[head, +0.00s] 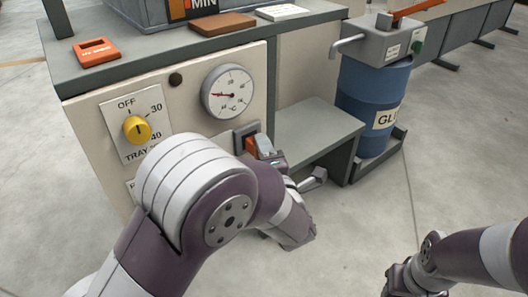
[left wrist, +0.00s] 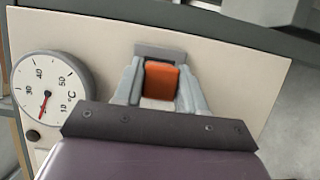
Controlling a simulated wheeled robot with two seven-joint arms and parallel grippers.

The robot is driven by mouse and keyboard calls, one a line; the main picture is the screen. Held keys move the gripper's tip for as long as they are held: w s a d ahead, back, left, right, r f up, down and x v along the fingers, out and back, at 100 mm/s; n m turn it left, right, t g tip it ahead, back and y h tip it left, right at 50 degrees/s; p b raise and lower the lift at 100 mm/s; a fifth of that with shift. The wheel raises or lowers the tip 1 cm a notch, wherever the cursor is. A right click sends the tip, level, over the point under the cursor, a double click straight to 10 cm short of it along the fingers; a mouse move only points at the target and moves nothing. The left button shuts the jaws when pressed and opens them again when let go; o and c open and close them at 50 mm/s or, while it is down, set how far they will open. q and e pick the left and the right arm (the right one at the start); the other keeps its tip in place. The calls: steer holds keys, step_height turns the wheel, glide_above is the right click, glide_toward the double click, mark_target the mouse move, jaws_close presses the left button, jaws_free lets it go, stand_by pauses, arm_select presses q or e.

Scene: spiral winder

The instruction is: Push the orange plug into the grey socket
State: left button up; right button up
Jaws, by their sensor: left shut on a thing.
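The orange plug (left wrist: 160,78) is between the two fingers of my left gripper (left wrist: 158,85), which is shut on it. In the head view the plug (head: 251,146) shows as a small orange patch in front of the grey socket (head: 242,131) on the cream panel. The socket's upper edge (left wrist: 160,51) shows just beyond the plug in the left wrist view. The plug and gripper hide the rest of the socket, and I cannot tell how deep the plug sits. My right gripper (head: 398,289) is partly in view at the bottom right, away from the panel, its fingers unclear.
A round temperature dial (head: 228,92) is left of the socket. A yellow knob (head: 137,129) is further left. A grey shelf (head: 312,130) and a blue drum (head: 375,95) stand to the right. An orange-red block (head: 97,50) lies on the counter. The floor in front is clear.

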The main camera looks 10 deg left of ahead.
arm_select(q)
steer(key=shift+w+a, duration=0.15)
steer(key=shift+a, duration=0.05)
steer(key=o, duration=1.1)
steer(key=shift+s+d+r, duration=0.1)
steer(key=shift+s+d, duration=0.05)
steer(key=shift+s, duration=0.1)
steer(key=p+v, duration=0.6)
steer(key=v, duration=0.6)
